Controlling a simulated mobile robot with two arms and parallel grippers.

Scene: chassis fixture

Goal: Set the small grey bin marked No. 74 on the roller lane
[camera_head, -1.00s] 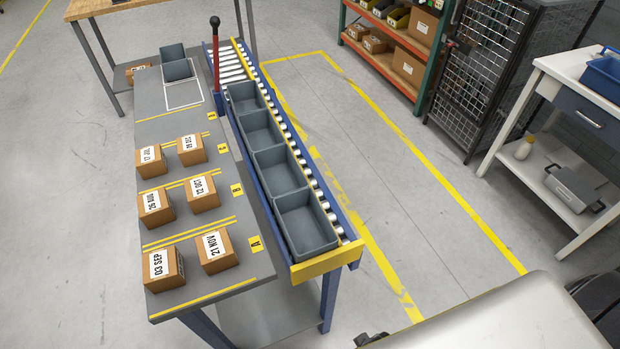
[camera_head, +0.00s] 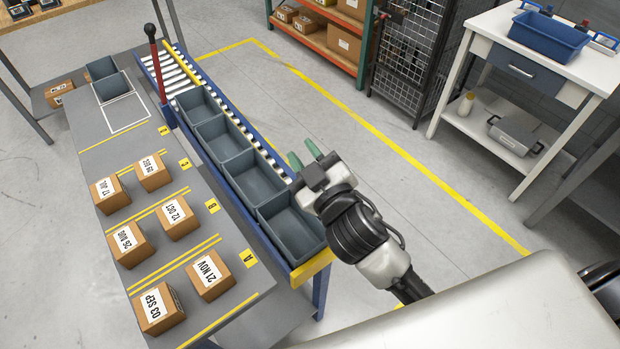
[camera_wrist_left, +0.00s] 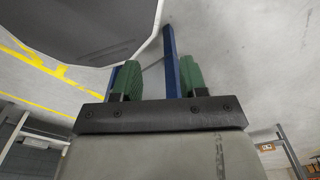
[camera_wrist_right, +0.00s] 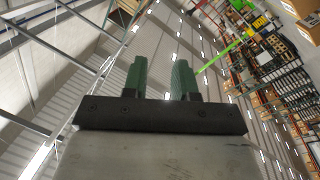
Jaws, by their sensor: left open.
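Two small grey bins stand at the table's far end: one farther back (camera_head: 101,68), one just in front (camera_head: 112,85) by a white outlined rectangle. No number is readable on either, so I cannot tell which is No. 74. The roller lane (camera_head: 153,69) runs beside the table, with several larger grey bins (camera_head: 291,222) in a row on it. My right gripper (camera_head: 304,155) is raised right of the lane, open and empty; its parted fingers show in the right wrist view (camera_wrist_right: 159,72). My left gripper (camera_wrist_left: 158,80) shows only in its wrist view, open and empty.
Several labelled cardboard boxes (camera_head: 211,276) stand on the grey table (camera_head: 88,150). A white workbench (camera_head: 490,35) with a blue bin (camera_head: 550,37), a mesh cage and a shelf stand right. The floor between is clear.

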